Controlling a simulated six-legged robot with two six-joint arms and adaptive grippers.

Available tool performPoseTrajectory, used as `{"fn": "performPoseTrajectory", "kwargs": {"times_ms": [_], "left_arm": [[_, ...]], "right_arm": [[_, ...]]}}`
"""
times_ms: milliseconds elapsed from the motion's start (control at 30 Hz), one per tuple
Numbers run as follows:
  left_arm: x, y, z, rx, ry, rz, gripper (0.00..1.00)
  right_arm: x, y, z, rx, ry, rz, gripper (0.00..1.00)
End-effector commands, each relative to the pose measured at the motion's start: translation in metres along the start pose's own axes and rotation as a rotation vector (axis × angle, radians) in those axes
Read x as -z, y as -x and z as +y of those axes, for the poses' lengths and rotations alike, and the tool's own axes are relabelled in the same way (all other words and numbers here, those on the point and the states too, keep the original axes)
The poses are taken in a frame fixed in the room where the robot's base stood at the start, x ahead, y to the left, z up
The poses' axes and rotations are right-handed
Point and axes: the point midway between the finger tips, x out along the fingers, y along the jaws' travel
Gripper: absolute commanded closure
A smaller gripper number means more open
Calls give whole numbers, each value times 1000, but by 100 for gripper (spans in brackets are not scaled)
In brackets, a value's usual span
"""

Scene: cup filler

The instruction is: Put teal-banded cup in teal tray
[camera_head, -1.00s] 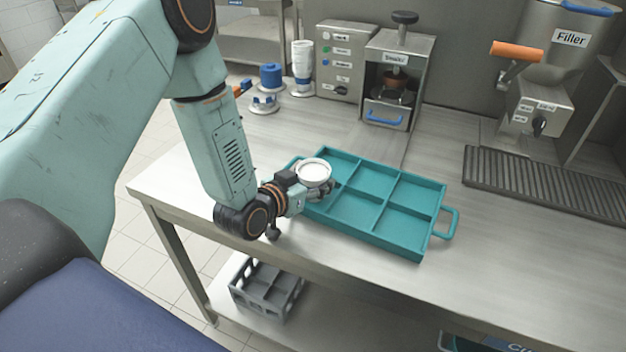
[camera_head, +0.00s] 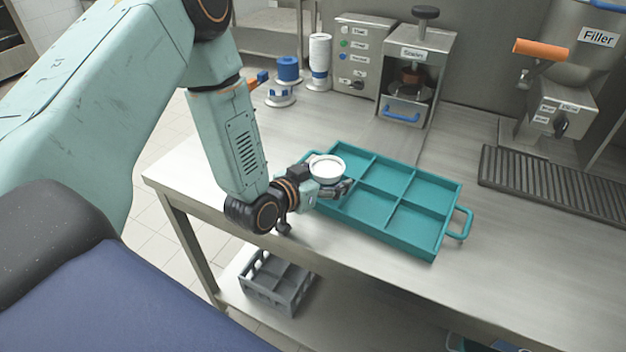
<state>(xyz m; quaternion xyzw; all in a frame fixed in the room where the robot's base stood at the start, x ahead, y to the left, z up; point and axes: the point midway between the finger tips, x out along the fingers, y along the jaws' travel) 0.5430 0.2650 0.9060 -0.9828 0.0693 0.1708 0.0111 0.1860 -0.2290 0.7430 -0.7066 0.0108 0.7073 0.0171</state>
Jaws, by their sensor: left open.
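A white cup (camera_head: 327,166) with a pale rim is at the left end of the teal tray (camera_head: 416,246), over its left compartments. Its lower part is partly hidden by my gripper, and I cannot make out a teal band. I cannot tell whether its base touches the tray floor. My left gripper (camera_head: 340,188) is open, with its fingers close beside the near side of the cup. The other tray compartments in view look empty. My right gripper is not in view.
A sealing machine (camera_head: 413,75) and a control box (camera_head: 358,58) stand behind the tray. The filler (camera_head: 570,75) and a ribbed drip grate (camera_head: 555,185) are at the right. A grey crate (camera_head: 277,283) sits on the lower shelf.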

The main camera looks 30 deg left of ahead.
Motion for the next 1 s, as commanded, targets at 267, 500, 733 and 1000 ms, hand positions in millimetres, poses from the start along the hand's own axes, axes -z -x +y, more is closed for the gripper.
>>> {"fn": "performPoseTrajectory", "kwargs": {"times_ms": [267, 500, 733, 1000], "left_arm": [[-3, 47, 1, 2, 9, -7, 18], [0, 74, 0, 5, 6, -2, 18], [1, 95, 0, 5, 6, 2, 18], [2, 109, 0, 6, 3, 3, 18]], "right_arm": [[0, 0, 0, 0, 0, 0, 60], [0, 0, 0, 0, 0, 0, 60], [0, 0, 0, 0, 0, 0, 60], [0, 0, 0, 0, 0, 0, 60]]}}
